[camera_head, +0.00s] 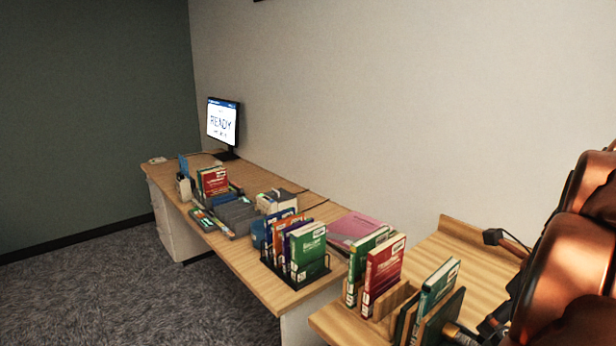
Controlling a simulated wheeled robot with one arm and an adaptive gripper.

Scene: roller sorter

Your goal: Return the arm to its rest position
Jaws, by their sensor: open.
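My copper-coloured arm (575,260) fills the right edge of the view. Dark parts at its lower left look like my gripper (488,322), partly cut off and hidden by the arm. It is open, close to the right side of a green book (436,288) in a wooden slotted rack (392,302). The picture does not show clearly whether it touches the book. Nothing is seen held in it.
The near wooden table (345,322) also bears a red book (383,270) and another green book (361,262) upright. Beyond is a long desk (245,262) with a black wire book holder (312,272), a pink folder (355,227) and a lit monitor (222,122). Carpet at left is clear.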

